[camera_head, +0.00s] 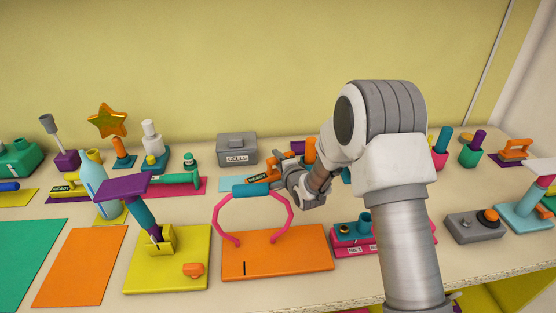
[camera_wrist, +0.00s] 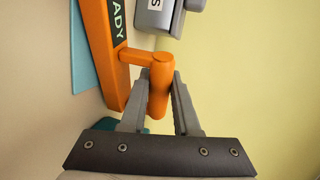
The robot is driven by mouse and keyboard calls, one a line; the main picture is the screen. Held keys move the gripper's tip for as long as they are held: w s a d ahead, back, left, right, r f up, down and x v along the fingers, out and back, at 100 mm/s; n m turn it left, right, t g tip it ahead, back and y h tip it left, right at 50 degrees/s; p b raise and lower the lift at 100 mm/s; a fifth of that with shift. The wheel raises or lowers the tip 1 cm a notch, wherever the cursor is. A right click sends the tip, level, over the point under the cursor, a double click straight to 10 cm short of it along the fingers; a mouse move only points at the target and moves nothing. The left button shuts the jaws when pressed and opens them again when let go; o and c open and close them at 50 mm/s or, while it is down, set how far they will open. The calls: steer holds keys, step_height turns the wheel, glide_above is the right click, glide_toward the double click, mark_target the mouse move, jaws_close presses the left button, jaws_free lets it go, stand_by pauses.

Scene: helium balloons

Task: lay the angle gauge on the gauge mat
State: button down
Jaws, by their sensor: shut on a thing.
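My gripper (camera_head: 284,174) is beyond the pink-handled frame, near the back of the table. In the wrist view, its two fingers (camera_wrist: 160,88) are shut on the round orange knob of an orange bar with a dark "READY" label, which looks like the angle gauge (camera_wrist: 117,62). In the head view the gauge (camera_head: 262,178) shows left of the gripper, partly hidden by it. A thin teal mat, perhaps the gauge mat (camera_head: 228,183), lies at the gauge's left and also shows behind it in the wrist view (camera_wrist: 84,55). I cannot tell whether gauge and mat touch.
A grey "CELLS" box (camera_head: 236,149) stands just behind the gauge. A pink frame with a teal grip (camera_head: 290,212) rises from an orange board (camera_head: 277,262) in front. A yellow board (camera_head: 190,275) bears a purple-topped post. A green tool (camera_head: 180,179) lies to the left.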

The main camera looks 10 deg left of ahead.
steer(key=shift+f, duration=0.1)
steer(key=c, duration=0.6)
jaws_free()
steer(key=shift+c, duration=0.2)
steer(key=shift+s+r, duration=0.1)
steer(key=shift+r, duration=0.1)
steer(key=v, duration=0.7)
steer(key=shift+s+d, duration=0.1)
steer(key=shift+r, duration=0.15)
